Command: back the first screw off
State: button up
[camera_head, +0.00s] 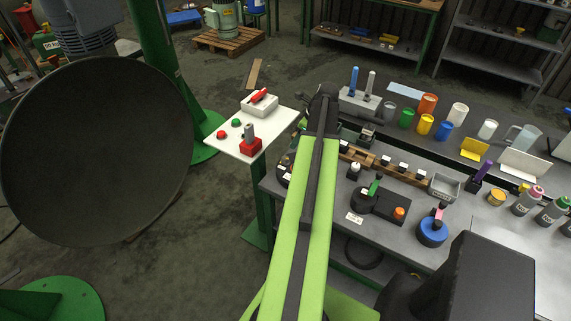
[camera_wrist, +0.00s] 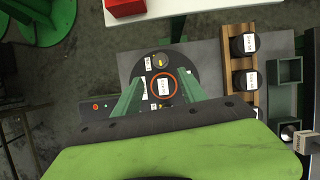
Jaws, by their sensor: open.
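In the wrist view a dark round plate (camera_wrist: 208,77) lies below my gripper, with small white labels on it. On it is a round dark part with an orange ring (camera_wrist: 175,79) and a white label. A small grey knob with a yellow mark (camera_wrist: 160,61) sits just beyond the ring. I cannot tell which part is the first screw. My gripper (camera_wrist: 160,88) is open, its two green fingers either side of the ringed part; contact cannot be judged. In the head view my arm hides the gripper and most of this spot.
A wooden rack with black labelled jars (camera_wrist: 245,80) stands close on the right, with green square holders (camera_wrist: 288,70) beyond. A white stand (camera_head: 218,139) carries a red switch box (camera_head: 251,147). The bench (camera_head: 385,241) holds several tools and bottles.

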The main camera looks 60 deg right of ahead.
aim_at(285, 158)
jog(key=b+x, duration=1)
jog(key=x, duration=0.3)
jog(key=shift+s, duration=0.15)
jog(key=shift+r, duration=0.1)
